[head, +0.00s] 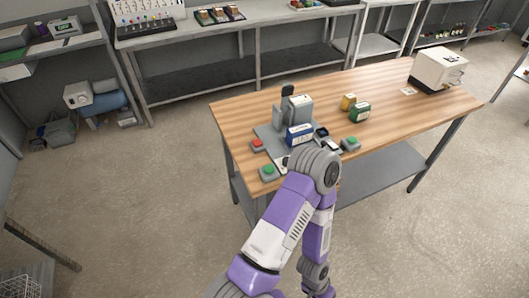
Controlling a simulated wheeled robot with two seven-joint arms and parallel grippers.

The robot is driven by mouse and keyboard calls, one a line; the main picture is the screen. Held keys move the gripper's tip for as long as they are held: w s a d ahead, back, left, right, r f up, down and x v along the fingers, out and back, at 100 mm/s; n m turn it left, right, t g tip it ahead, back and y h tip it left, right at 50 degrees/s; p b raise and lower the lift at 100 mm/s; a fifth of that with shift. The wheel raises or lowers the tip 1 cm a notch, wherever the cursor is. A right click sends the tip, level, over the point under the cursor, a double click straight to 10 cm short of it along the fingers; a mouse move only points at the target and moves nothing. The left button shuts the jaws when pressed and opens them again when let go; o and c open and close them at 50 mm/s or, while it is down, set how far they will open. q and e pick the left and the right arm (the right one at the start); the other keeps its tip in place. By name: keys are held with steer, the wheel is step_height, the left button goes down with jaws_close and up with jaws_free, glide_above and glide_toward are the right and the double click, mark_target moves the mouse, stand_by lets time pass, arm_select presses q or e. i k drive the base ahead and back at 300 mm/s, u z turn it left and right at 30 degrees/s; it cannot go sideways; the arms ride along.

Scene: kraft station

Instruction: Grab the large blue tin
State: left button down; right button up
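A blue tin with a pale band (299,136) stands on the wooden table in the head view. It is at the front of a grey press-like device (296,109), on or against its grey base plate; I cannot tell which. A purple and white arm of mine (285,210) rises from the bottom, bends at a grey joint just in front of the table edge, and drops back down. The joint is below and right of the tin in the picture and hides part of the table edge. Neither gripper shows.
A green tin (360,112) and a smaller yellow tin (348,102) stand right of the device. Push buttons, one red (257,144) and two green (268,172), flank it. A white machine (438,70) stands at the table's far right. The table's middle right is clear.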

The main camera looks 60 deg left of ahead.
mark_target(298, 140)
steer(key=k, duration=0.35)
steer(key=u, duration=2.15)
steer(key=i, duration=0.2)
steer(key=z, duration=0.05)
